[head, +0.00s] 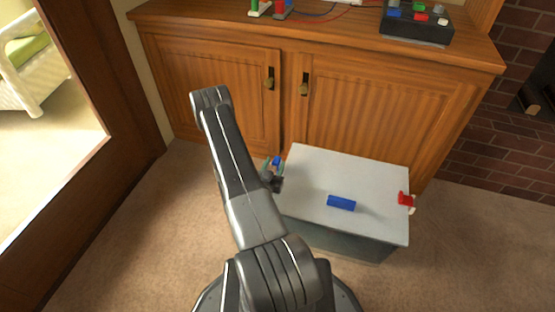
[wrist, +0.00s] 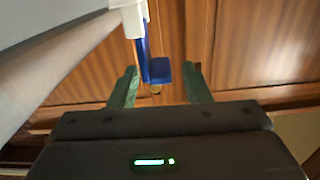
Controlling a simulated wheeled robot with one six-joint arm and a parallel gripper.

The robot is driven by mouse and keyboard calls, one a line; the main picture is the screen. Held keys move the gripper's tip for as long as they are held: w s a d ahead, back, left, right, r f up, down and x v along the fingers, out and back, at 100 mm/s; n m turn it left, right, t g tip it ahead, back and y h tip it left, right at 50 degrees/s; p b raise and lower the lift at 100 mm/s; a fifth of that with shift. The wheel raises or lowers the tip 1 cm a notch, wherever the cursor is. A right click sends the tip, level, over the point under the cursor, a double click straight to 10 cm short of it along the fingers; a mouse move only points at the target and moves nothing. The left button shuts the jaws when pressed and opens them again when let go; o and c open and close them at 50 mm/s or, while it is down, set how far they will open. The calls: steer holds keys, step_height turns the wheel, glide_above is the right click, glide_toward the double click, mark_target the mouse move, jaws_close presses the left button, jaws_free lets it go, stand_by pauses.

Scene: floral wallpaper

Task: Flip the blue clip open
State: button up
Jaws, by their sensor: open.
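The blue clip (head: 277,160) is at the left edge of a box with a light grey lid (head: 370,175). In the wrist view the blue clip (wrist: 160,72) hangs from a white mount (wrist: 130,18), with a flat blue tab at its lower end. My gripper (head: 271,170) is beside the box's left side, at the clip. In the wrist view the green fingers of my gripper (wrist: 162,72) are apart, and the tab shows between them. I cannot tell whether a finger touches it. The box's left side is mostly hidden in the head view.
A blue handle (head: 341,203) lies on the lid. A red clip (head: 405,199) is at the box's right edge. A wooden cabinet (head: 220,70) stands close behind, with a dark control box (head: 415,27) on top. Carpet (head: 130,220) is clear at the left.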

mark_target(276, 157)
steer(key=shift+b+x, duration=0.3)
steer(key=shift+x, duration=1.95)
steer(key=shift+c, duration=0.2)
steer(key=c, duration=0.8)
steer(key=shift+a+f+n+b, duration=0.15)
steer(key=shift+a+n+b, duration=0.1)
steer(key=shift+n+b, duration=0.1)
steer(key=shift+a+n, duration=0.15)
steer(key=shift+n, duration=0.2)
steer(key=shift+c, duration=0.2)
steer(key=shift+w, duration=0.1)
steer(key=o, duration=0.9)
